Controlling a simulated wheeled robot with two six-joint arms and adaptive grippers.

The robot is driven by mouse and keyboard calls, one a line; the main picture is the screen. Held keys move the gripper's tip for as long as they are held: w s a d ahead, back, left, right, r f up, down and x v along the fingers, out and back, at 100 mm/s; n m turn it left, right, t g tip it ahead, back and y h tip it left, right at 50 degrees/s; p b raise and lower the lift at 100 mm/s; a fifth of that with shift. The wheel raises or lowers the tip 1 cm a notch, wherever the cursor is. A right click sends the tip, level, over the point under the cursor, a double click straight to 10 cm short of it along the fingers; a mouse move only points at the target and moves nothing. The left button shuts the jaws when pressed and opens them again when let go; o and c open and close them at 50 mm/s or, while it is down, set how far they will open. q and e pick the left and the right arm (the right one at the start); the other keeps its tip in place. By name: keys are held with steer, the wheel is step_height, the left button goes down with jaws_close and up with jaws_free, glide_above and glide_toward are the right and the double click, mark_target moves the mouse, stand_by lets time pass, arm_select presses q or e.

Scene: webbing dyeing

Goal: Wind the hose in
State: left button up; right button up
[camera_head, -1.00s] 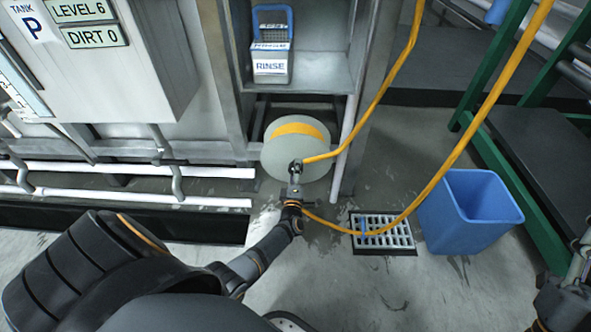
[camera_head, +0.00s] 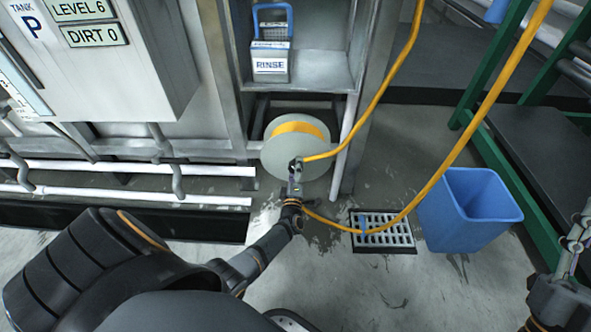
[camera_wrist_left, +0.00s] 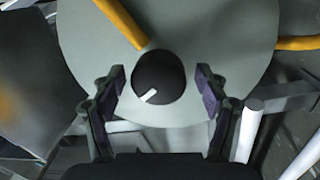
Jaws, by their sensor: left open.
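The hose reel (camera_head: 287,148) is a pale grey drum with orange hose (camera_head: 400,75) on it, low under a shelf. In the left wrist view the reel's disc (camera_wrist_left: 215,30) fills the upper part, with a round black knob (camera_wrist_left: 158,72) bearing a white mark. My left gripper (camera_head: 296,166) is at the reel's front face. In the left wrist view its open fingers (camera_wrist_left: 160,78) stand on either side of the knob, with gaps visible. My right gripper (camera_head: 574,240) is at the right edge, away from the reel; its jaw opening is unclear.
The hose loops over a floor drain grate (camera_head: 383,233) beside a blue bin (camera_head: 468,210). Green-framed steps (camera_head: 485,150) stand at the right. A RINSE box (camera_head: 270,62) sits on the shelf above the reel. White pipes (camera_head: 130,168) run along the left wall.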

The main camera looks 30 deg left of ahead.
arm_select(q)
steer(key=v, duration=1.2)
